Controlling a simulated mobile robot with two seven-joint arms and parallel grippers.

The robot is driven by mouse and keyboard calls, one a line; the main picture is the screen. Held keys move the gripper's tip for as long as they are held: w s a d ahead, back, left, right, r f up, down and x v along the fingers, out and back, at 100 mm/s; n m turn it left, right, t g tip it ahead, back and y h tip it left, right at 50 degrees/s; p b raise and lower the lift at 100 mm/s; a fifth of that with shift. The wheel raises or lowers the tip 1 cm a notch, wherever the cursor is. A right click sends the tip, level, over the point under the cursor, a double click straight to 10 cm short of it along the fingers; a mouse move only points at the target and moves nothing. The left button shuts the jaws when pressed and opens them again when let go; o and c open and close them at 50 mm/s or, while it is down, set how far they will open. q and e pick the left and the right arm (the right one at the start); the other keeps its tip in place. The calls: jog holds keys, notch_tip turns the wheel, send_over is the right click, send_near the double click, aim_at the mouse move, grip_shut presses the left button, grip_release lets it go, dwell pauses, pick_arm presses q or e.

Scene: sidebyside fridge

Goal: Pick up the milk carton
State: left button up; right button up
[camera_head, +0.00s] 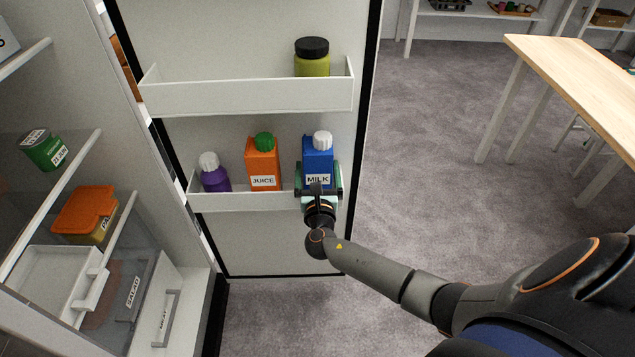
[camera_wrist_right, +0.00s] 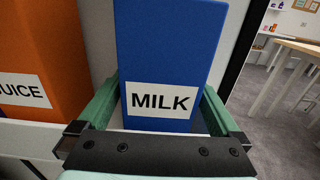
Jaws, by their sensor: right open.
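The blue milk carton (camera_head: 318,157) with a white cap stands upright in the lower door shelf, at its right end. It fills the middle of the right wrist view (camera_wrist_right: 168,50), with its MILK label facing the camera. My right gripper (camera_head: 318,180) is at the front of the carton. Its green fingers (camera_wrist_right: 160,105) are open, one on each side of the carton's lower part. I cannot tell whether the fingers touch its sides. The carton still stands in the shelf. My left gripper is not in view.
An orange juice carton (camera_head: 263,161) stands left of the milk, with a purple bottle (camera_head: 213,174) further left. The upper door shelf (camera_head: 250,97) holds a green jar (camera_head: 312,58). Fridge shelves are at left. A wooden table (camera_head: 570,75) stands at right, with free floor between.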

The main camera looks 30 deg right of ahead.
jog(key=shift+c, duration=0.4)
grip_shut()
jog(key=shift+r, duration=0.15)
dwell(0.4)
